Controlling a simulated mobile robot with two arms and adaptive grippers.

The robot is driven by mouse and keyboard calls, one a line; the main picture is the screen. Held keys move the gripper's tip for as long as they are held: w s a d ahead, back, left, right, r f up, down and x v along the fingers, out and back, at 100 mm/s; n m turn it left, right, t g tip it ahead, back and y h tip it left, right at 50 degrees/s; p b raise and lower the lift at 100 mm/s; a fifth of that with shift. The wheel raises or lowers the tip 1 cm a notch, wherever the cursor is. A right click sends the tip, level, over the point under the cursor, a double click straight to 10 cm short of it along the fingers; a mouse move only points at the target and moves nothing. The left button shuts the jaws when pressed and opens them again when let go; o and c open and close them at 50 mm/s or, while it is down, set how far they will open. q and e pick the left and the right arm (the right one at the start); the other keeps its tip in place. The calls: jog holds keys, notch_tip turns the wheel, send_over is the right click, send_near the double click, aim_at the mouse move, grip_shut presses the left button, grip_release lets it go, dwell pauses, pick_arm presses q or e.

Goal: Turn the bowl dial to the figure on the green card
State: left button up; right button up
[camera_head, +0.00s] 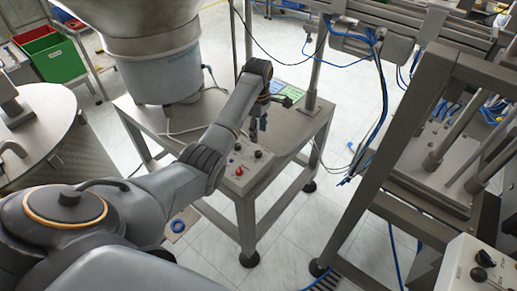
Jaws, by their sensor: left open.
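My left arm reaches from the lower left over a steel table under the big feeder bowl (160,75). My left gripper (255,136) points down above the back of a small control panel (246,165) on the table. It is open; its fingers are small and dark, and no object shows between them. A black dial (258,154) sits on the panel just below the gripper, apart from it as far as I can tell. Its label and setting are too small to read. A green card (286,104) lies on the table behind the gripper; its figure is unreadable. My right gripper is out of view.
A red button (239,172) sits at the panel's front, left of the black dial. A steel post (313,75) rises at the table's right, and a machine frame (400,150) with hanging blue cables stands further right.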

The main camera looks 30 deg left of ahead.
aim_at(259, 152)
pick_arm(q)
notch_tip(259, 152, down, 10)
jog(key=shift+r, duration=0.15)
jog(key=shift+c, duration=0.5)
grip_shut()
